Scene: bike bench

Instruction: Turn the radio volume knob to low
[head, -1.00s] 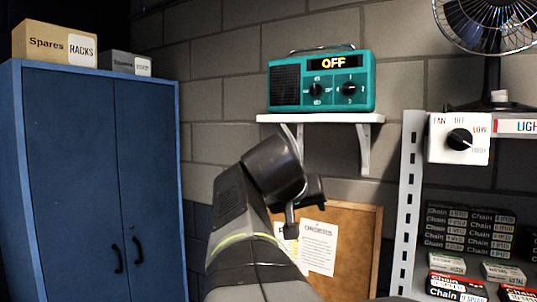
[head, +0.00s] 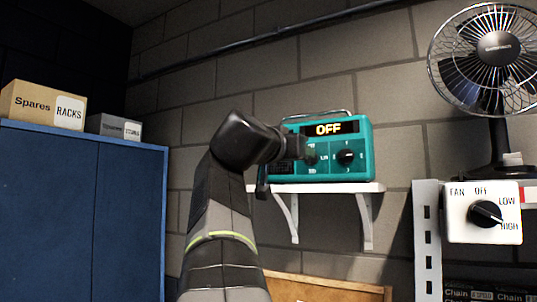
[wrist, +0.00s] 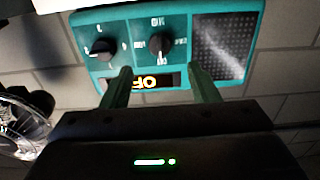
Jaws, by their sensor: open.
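A teal radio (head: 322,178) with a lit display reading OFF stands on a white wall shelf. It has two black knobs side by side. In the head view the right knob (head: 347,157) is clear and the left one is partly covered by my gripper (head: 303,150). The wrist view shows the radio (wrist: 180,25) upside down, with both knobs, the middle knob (wrist: 159,45) and the left knob (wrist: 103,48). My gripper is open and empty, its fingers either side of the display and middle knob in that view. Contact cannot be told. The small knob labels are hard to read.
The white shelf (head: 325,187) has brackets below. A fan (head: 497,60) stands at right above a white fan control box (head: 481,233) with its own black knob. A blue cabinet (head: 80,220) with boxes on top is at left.

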